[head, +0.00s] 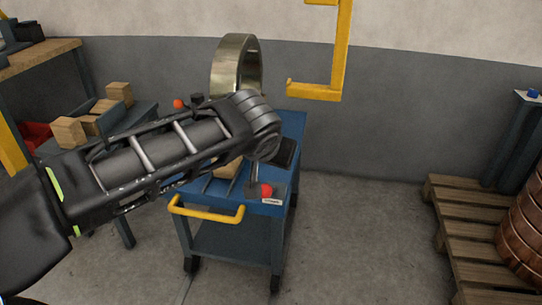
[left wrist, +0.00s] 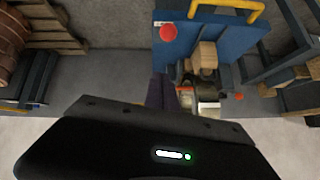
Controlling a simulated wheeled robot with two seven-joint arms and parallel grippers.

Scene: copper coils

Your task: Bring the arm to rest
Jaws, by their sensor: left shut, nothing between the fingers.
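My left arm reaches in from the left in the head view, and its wrist end is above a blue cart (head: 292,125). The arm covers much of the cart top. My left gripper (left wrist: 160,95) shows in the left wrist view as dark fingers close together, with nothing between them. In that view the blue cart (left wrist: 195,45) and its red knob (left wrist: 167,33) lie beyond the fingers. In the head view the fingers are hard to make out against the cart. My right gripper is in neither view.
A metal ring (head: 229,65) stands behind my arm. A yellow hook (head: 340,60) hangs before the wall. A copper coil (head: 525,230) sits on a wooden pallet (head: 450,205) at right. Wooden blocks (head: 68,132) lie at left. The floor right of the cart is clear.

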